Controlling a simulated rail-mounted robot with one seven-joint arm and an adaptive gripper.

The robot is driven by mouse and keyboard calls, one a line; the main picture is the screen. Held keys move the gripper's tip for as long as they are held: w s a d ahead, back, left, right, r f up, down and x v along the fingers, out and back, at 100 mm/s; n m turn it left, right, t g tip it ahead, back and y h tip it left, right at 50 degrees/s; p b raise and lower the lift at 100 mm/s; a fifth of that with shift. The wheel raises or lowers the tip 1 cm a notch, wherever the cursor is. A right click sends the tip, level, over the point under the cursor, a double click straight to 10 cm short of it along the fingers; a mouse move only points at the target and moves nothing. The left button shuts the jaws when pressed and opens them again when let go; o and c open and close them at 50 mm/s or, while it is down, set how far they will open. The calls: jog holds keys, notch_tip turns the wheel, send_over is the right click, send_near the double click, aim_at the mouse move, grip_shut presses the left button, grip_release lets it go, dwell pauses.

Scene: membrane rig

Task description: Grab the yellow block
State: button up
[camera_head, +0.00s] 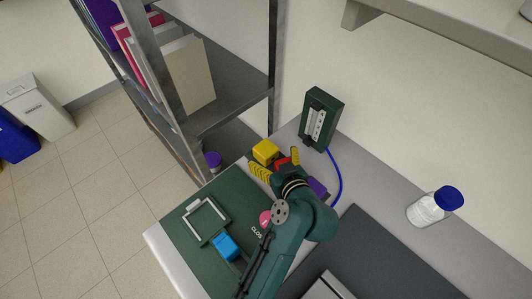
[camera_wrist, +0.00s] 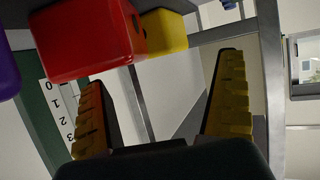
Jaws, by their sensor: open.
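The yellow block (camera_head: 265,151) sits at the back of the bench, beside the shelf rack. It also shows at the top of the wrist view (camera_wrist: 167,31), partly hidden behind the red block (camera_wrist: 85,40). My gripper (camera_head: 273,160) is open, with its yellow-padded fingers apart near the yellow and red blocks. In the wrist view the space between the fingers (camera_wrist: 163,75) is empty. The yellow block there lies above the fingertips, between their lines and nearer the left one. I cannot tell how far the fingertips are from it.
A purple block (camera_head: 318,186) lies right of my gripper. A green gauge box (camera_head: 321,118) with a blue cable stands behind. A green panel (camera_head: 180,224) with a white frame and blue block (camera_head: 226,246) lies in front.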

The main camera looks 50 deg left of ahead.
aim_at(267, 150)
jog(key=b+x, duration=0.1)
jog(key=x, duration=0.5)
jog(key=shift+f, duration=0.1)
jog(key=shift+s+d, duration=0.1)
jog(key=c, duration=1.3)
jog(key=shift+c, duration=0.2)
